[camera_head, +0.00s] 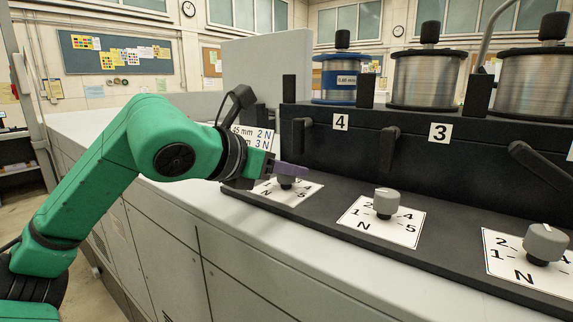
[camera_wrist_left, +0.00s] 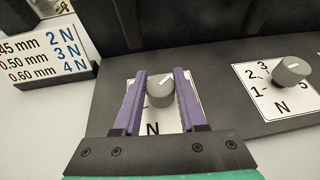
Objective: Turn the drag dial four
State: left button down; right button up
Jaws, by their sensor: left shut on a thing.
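The drag dial four is a grey knob (camera_head: 287,183) on a white numbered card (camera_head: 295,194), below the label 4 (camera_head: 341,122) in the head view. My left gripper (camera_head: 286,169) reaches over it from the left and partly hides it. In the left wrist view my left gripper (camera_wrist_left: 160,77) has its purple fingers on both sides of the knob (camera_wrist_left: 160,93) and is shut on it. A pale pointer mark shows on the knob's top. The fingers cover most of the card's numbers; the N shows. My right gripper is not in view.
A second grey dial (camera_head: 386,203) under label 3 (camera_head: 440,133) and a third dial (camera_head: 545,243) stand to the right. Wire spools (camera_head: 427,80) sit on the black housing behind. A sign with mm and N values (camera_wrist_left: 48,50) stands left of dial four.

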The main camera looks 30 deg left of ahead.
pick_arm(q)
jog(key=shift+r, duration=0.1)
jog(key=shift+c, duration=2.3)
grip_release()
jog(key=b+v, duration=0.1)
jog(key=v, duration=1.3)
jog(key=shift+s, duration=0.35)
